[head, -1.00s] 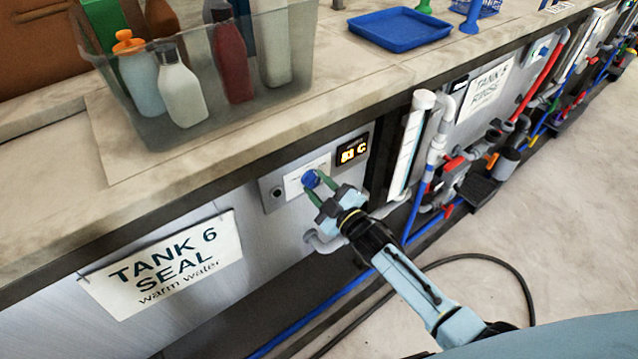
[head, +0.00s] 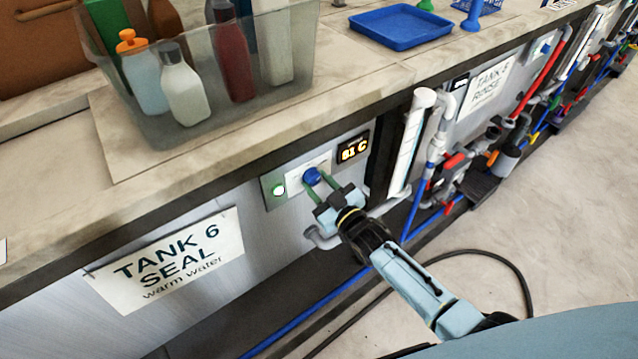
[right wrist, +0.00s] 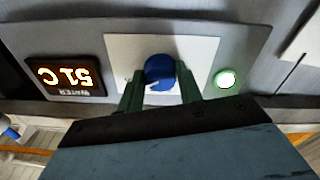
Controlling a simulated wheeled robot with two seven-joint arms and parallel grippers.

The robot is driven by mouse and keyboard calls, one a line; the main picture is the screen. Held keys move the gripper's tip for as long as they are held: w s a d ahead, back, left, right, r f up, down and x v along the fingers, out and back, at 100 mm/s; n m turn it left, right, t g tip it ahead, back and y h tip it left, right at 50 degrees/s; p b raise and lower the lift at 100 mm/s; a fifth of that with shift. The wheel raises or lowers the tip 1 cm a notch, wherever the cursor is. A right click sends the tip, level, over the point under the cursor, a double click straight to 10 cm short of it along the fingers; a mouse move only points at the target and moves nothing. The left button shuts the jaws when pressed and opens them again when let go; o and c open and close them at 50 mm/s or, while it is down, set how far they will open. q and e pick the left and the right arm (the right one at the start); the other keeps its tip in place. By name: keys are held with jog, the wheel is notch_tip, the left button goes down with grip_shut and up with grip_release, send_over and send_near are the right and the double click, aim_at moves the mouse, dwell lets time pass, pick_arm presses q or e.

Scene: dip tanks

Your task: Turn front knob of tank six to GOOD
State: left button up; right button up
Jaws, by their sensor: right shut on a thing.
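The blue front knob (head: 312,176) sits on a white plate (head: 294,179) on the front panel of tank six. My right gripper (head: 322,190) is shut on the knob with its green fingers on either side. In the right wrist view the knob (right wrist: 159,72) shows between the fingers, with a pale pointer mark low on its face. The markings on the plate are mostly hidden or too small to read. A lamp (right wrist: 226,79) beside the plate glows white-green. The display (right wrist: 65,77) appears upside down there and seems to read 51 C. My left gripper is not in view.
The TANK 6 SEAL sign (head: 167,262) hangs left of the panel. A clear bin (head: 290,75) of bottles and a blue tray (head: 400,27) stand on the counter. Pipes (head: 425,150) run right of the panel. A dark hose (head: 505,262) lies on open floor.

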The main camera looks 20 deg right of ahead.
dwell(0.3)
jog(key=o, duration=1)
jog(key=shift+s, duration=0.15)
jog(key=v, duration=1.3)
jog(key=shift+p, duration=0.4)
jog(key=s+d+f+m+g+h, duration=0.1)
jog(key=s+f+g, duration=0.25)
jog(key=f, duration=0.45)
jog(key=s+d+f+m+g+h+b, duration=0.1)
jog(key=s+d+f+g+h, duration=0.1)
jog(key=s+f, duration=0.5)
jog(key=s+d+f+m+g+h, duration=0.1)
jog(key=s+f+g, duration=0.1)
jog(key=f, duration=0.8)
jog(key=s+f+g, duration=0.3)
jog(key=s+f, duration=0.1)
jog(key=s, duration=0.4)
jog(key=s+f+g+h+b, duration=0.1)
jog(key=s+f+g, duration=0.2)
jog(key=s, duration=0.6)
jog(key=s+d+f+m+g+h, duration=0.1)
jog(key=s+f+g, duration=0.2)
jog(key=s+f, duration=0.3)
jog(key=shift+s+d+f+b, duration=0.1)
jog(key=shift+s+f+b, duration=0.1)
jog(key=shift+s, duration=0.4)
jog(key=shift+s+d+f+b, duration=0.1)
jog(key=shift+s+f, duration=0.1)
jog(key=shift+s, duration=0.4)
